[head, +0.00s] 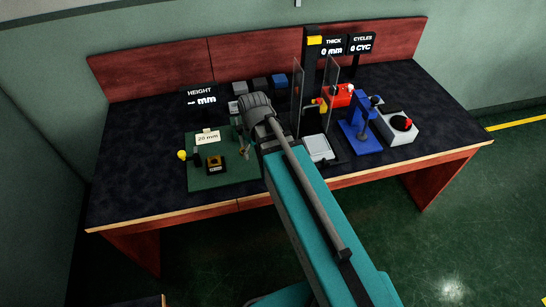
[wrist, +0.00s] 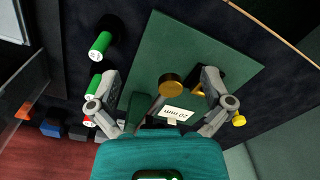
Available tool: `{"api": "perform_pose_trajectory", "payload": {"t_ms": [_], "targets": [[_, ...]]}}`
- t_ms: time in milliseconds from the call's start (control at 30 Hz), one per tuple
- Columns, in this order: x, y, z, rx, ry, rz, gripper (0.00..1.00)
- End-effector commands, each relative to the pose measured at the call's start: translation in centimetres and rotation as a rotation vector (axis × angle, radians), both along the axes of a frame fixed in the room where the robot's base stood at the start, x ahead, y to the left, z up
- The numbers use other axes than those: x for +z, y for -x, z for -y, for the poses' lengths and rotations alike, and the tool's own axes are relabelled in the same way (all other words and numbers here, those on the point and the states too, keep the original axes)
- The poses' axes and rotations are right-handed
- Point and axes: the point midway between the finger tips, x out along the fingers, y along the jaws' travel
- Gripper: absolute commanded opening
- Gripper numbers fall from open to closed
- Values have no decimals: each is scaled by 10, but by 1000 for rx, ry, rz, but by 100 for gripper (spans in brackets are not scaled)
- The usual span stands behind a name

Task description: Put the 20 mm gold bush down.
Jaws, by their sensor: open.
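The gold bush (wrist: 171,85) shows in the wrist view as a round gold disc end with a narrower side running down-left. It stands over the green mat (wrist: 215,55), between my open fingers, with a gap on each side. My gripper (wrist: 160,75) has its fingers spread wide. In the head view my gripper (head: 243,151) is low over the right part of the mat (head: 230,180); the arm partly hides this area. I cannot tell the bush clearly there. The "20 mm" card (head: 207,138) stands at the mat's back edge.
In the wrist view, green cylinders (wrist: 100,46) lie beyond the left finger. Clear panels (head: 298,95) and a blue press (head: 362,130) stand right of my arm.

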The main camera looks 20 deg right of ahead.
Motion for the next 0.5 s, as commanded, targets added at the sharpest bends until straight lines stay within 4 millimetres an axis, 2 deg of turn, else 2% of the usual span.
{"api": "perform_pose_trajectory", "payload": {"t_ms": [33, 200, 333, 500], "targets": [[0, 14, 11, -87, 0, 0, 100], [0, 35, 34, -319, 0, 0, 100], [0, 42, 41, -412, 0, 0, 100], [0, 43, 44, -442, 0, 0, 100]]}}
